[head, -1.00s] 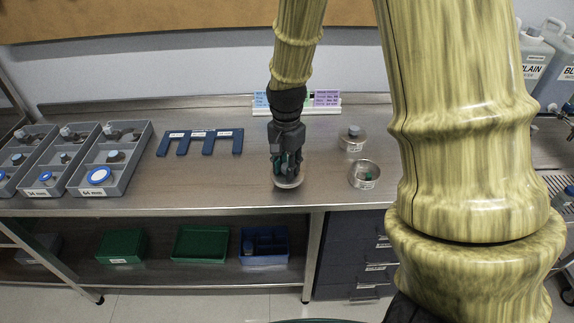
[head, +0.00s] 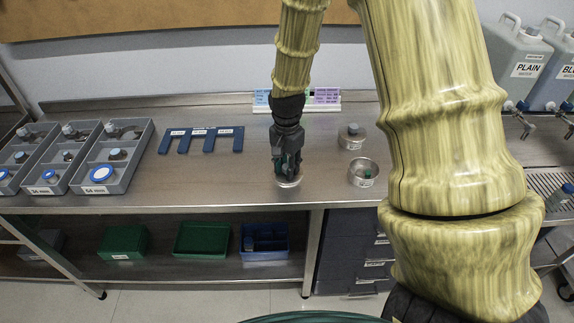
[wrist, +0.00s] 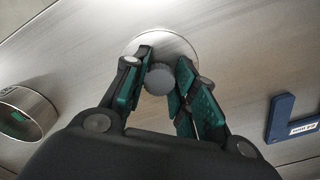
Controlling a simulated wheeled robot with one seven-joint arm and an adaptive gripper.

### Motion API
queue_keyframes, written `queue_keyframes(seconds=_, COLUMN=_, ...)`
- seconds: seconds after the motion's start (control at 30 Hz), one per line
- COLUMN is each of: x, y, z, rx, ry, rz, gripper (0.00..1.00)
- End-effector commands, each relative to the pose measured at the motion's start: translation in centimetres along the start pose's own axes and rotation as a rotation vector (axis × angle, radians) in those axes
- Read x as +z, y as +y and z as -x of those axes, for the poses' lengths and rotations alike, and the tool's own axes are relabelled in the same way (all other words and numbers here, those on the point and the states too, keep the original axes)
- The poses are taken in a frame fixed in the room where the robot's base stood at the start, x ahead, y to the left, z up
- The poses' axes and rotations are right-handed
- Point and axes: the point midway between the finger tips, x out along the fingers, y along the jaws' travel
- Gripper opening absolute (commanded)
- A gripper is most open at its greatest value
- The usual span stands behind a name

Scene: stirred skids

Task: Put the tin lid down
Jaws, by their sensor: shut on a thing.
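The tin lid (head: 289,182) is a round pale metal disc low over the steel bench, near its front edge. In the wrist view the lid (wrist: 178,42) has a grey ribbed knob (wrist: 160,79) on top. My gripper (head: 287,166) points down at it, and in the wrist view its green-padded fingers (wrist: 159,85) are on either side of the knob, shut on it. Whether the lid touches the bench cannot be told. An open round tin (head: 363,173) stands to the right of my gripper, with a small green thing inside; it also shows in the wrist view (wrist: 24,113).
Another tin with a knobbed lid (head: 351,136) stands behind the open tin. A blue forked rack (head: 203,132) lies to the left. Grey trays (head: 128,157) with jars stand at far left. The bench between rack and gripper is clear.

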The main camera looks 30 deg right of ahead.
Motion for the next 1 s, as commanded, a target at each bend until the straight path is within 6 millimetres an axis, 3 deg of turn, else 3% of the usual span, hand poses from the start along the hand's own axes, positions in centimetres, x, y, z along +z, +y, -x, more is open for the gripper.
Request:
queue_keyframes(seconds=0.13, x=0.0, y=0.0, z=-0.3, rx=0.001, ry=0.0, rz=0.0, gripper=0.04)
queue_keyframes(seconds=0.17, x=0.0, y=0.0, z=-0.3, rx=0.001, ry=0.0, rz=0.0, gripper=0.31)
queue_keyframes(seconds=0.27, x=0.0, y=0.0, z=-0.3, rx=0.001, ry=0.0, rz=0.0, gripper=0.49)
queue_keyframes(seconds=0.7, x=0.0, y=0.0, z=0.3, rx=-0.001, ry=0.001, rz=0.0, gripper=0.49)
queue_keyframes(seconds=1.0, x=-0.1, y=-0.1, z=3.8, rx=-0.003, ry=0.002, rz=-0.001, gripper=0.49)
